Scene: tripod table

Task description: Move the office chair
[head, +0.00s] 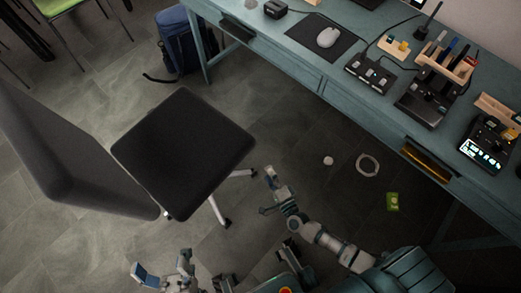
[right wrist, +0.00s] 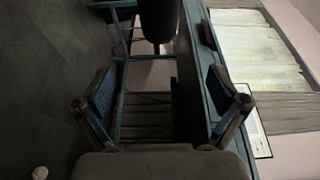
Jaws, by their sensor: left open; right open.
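The office chair has a dark square seat (head: 183,150) and a tall grey backrest (head: 70,150) on its left side, in the head view. Light-coloured legs of its base show under the seat's right edge. My left gripper (head: 164,268) is open at the bottom of the head view, in front of the chair and apart from it. My right gripper (head: 268,192) is open to the right of the seat, near the base legs and touching nothing that I can see. In the right wrist view its two fingers (right wrist: 161,92) are spread with nothing between them.
A blue backpack (head: 178,42) stands behind the chair. A white ball (head: 328,160), a ring (head: 368,165) and a green item (head: 392,201) lie on the floor.

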